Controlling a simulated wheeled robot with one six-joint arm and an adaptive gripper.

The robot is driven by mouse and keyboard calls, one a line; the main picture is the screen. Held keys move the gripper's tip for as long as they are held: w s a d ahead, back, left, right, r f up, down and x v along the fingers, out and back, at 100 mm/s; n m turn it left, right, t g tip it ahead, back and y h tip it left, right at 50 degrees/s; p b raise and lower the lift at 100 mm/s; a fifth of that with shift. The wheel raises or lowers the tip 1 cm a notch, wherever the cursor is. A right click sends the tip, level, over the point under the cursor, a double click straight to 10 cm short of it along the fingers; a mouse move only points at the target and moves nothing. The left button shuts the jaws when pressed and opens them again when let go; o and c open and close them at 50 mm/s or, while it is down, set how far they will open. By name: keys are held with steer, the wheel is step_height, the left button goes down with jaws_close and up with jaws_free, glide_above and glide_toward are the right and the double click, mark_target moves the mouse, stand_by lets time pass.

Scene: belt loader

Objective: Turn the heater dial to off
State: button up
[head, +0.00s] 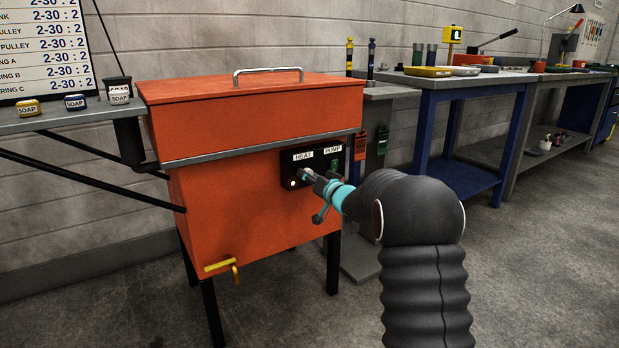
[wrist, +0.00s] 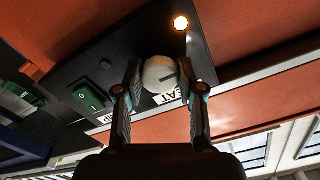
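The heater dial (wrist: 160,75) is a round, pale knob with a dark pointer line, on the black control panel (wrist: 90,70). My gripper (wrist: 159,68) is at the dial, one finger on each side of it. The fingers lie very close to its edges, and whether they press on it is unclear. In the head view my gripper (head: 311,178) reaches the panel below the HEAT label (head: 303,156) and largely hides the dial. A small lamp (wrist: 181,23) beside the dial glows warm white; it also shows in the head view (head: 292,184).
The panel is on an orange tank (head: 230,210) with a closed lid (head: 250,98). A green pump switch (wrist: 89,98) sits near the dial. A yellow valve handle (head: 220,265) is low on the tank front. A shelf with soap stands left; workbenches stand right.

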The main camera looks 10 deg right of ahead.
steer(key=shift+n, duration=0.3)
steer(key=shift+d+n+b, duration=0.1)
steer(key=shift+n+b, duration=1.65)
steer(key=shift+n, duration=6.85)
steer(key=o, duration=1.2)
steer(key=shift+c, duration=0.2)
steer(key=v, duration=1.2)
